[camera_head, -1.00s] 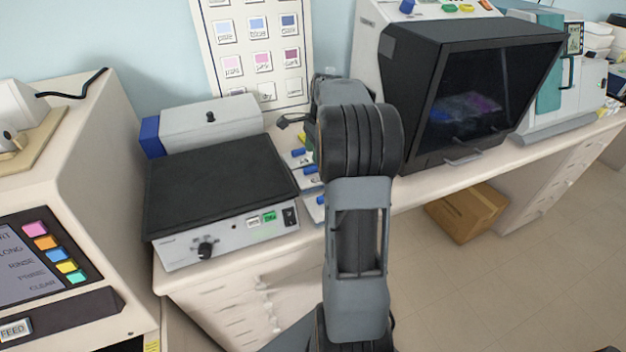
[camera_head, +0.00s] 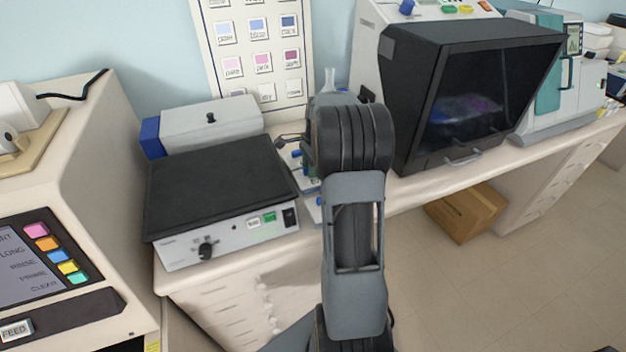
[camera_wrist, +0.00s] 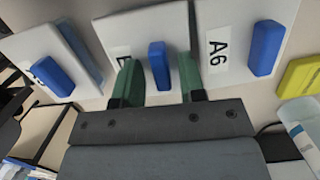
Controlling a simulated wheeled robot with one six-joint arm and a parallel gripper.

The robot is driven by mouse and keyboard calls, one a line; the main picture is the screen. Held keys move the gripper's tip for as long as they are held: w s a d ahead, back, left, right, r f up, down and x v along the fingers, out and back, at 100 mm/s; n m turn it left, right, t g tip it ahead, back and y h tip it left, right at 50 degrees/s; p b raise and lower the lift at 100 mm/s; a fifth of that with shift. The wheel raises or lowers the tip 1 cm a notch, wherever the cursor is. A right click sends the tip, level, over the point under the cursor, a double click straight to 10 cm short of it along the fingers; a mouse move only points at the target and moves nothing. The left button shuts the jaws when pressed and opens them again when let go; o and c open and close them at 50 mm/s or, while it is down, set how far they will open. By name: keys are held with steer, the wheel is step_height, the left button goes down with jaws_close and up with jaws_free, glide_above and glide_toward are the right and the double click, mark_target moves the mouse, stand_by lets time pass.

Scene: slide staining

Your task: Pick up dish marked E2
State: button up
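In the wrist view, a white dish (camera_wrist: 150,28) with a blue handle (camera_wrist: 159,66) sits in the middle. Its label (camera_wrist: 121,54) is partly hidden by a finger; an E seems to show, the rest cannot be read. My gripper (camera_wrist: 157,78) is open, its green fingers either side of this handle with gaps showing. To the right is a dish marked A6 (camera_wrist: 216,50) with a blue handle (camera_wrist: 265,48). To the left is another dish (camera_wrist: 67,45) with a blue handle (camera_wrist: 53,76), its label mostly covered. In the head view my arm hides most of the gripper.
A hotplate-like device (camera_head: 220,185) stands left of the dishes. A dark-fronted cabinet (camera_head: 475,95) stands to the right. A clear flask (camera_head: 328,82) is behind my arm. A yellow item (camera_wrist: 300,77) and a clear container (camera_wrist: 302,140) lie right in the wrist view.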

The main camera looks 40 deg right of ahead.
jaws_close()
steer(key=shift+r, duration=0.15)
